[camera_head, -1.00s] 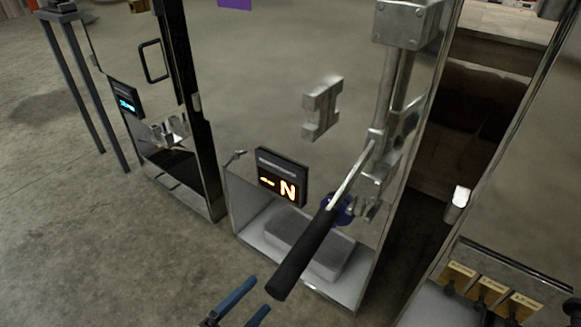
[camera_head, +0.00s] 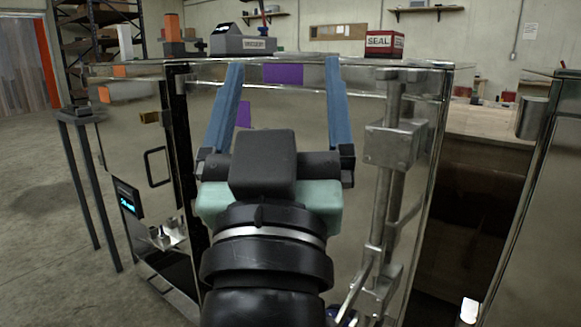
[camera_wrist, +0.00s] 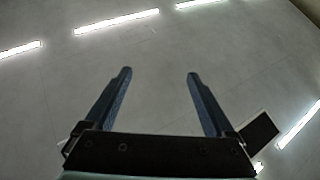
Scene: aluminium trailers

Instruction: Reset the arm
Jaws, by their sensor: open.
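My gripper (camera_head: 281,85) is raised in the middle of the head view, in front of the reflective metal panel (camera_head: 285,110). Its two blue fingers stand wide apart and point upward, with nothing between them. In the wrist view my gripper (camera_wrist: 158,80) is also open and empty, against a grey ceiling (camera_wrist: 160,50) with bright light strips. My wrist hides the lower middle of the panel.
A metal latch rod with a block (camera_head: 392,145) stands on the panel's right side. A red "SEAL" box (camera_head: 384,43) and a grey device (camera_head: 243,43) sit along the top. A wooden bench (camera_head: 485,122) is at right. Open floor (camera_head: 45,200) lies left.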

